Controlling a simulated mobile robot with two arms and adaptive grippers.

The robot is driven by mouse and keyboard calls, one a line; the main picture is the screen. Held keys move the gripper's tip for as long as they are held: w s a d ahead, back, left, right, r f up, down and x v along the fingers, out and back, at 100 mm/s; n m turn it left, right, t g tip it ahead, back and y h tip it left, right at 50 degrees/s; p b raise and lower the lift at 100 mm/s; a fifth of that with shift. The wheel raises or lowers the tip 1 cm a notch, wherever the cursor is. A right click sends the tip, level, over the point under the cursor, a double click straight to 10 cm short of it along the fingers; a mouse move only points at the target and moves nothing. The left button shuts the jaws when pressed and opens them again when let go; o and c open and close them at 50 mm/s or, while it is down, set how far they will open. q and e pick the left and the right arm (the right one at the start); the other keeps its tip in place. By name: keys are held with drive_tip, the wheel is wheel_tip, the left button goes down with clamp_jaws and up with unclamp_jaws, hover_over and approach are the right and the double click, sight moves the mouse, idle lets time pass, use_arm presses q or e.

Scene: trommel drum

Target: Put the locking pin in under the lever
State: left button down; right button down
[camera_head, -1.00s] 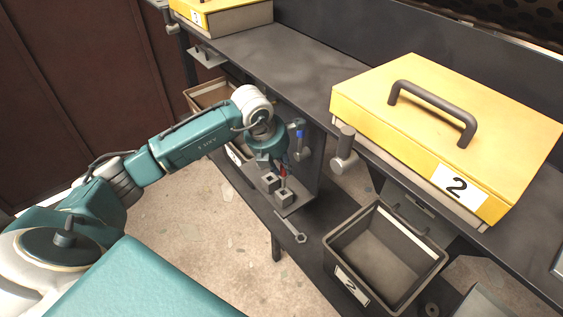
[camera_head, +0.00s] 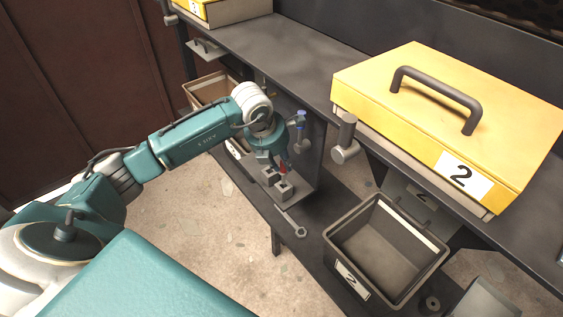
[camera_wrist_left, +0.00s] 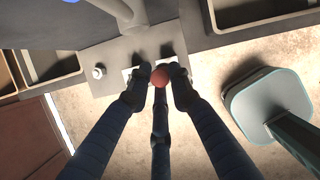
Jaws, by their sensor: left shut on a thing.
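My left gripper (camera_head: 281,164) is shut on the locking pin. The pin's red round head (camera_wrist_left: 160,76) sits between the two fingertips in the left wrist view. In the head view the gripper is low over two grey blocks (camera_head: 284,189) on a small plate, with the red head just above the nearer block. The pin's shank is hidden, so I cannot tell how deep it sits. A grey bar with a round end (camera_head: 300,232) reaches forward from the blocks; I cannot tell whether it is the lever. A blue-topped grey handle (camera_head: 300,120) stands behind the gripper.
A yellow box marked 2 (camera_head: 450,120) stands on the upper shelf at right. An open grey bin marked 2 (camera_head: 420,284) sits below it. A brown bin (camera_head: 208,88) is behind my left arm. A grey knob (camera_head: 345,140) juts out from the shelf edge.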

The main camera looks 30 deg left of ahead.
sight(281, 173)
use_arm(q)
drive_tip(key=shift+f+b, duration=0.3)
drive_tip(key=shift+b, duration=0.1)
idle(0.7)
drive_tip(key=shift+f, duration=0.2)
drive_tip(key=shift+f+b, duration=0.85)
drive_tip(key=shift+b, duration=0.1)
drive_tip(key=shift+f, duration=0.2)
drive_tip(key=shift+f+b, duration=0.75)
drive_tip(key=shift+b, duration=0.1)
drive_tip(key=shift+f, duration=0.1)
drive_tip(key=shift+f+b, duration=0.45)
drive_tip(key=shift+b, duration=0.1)
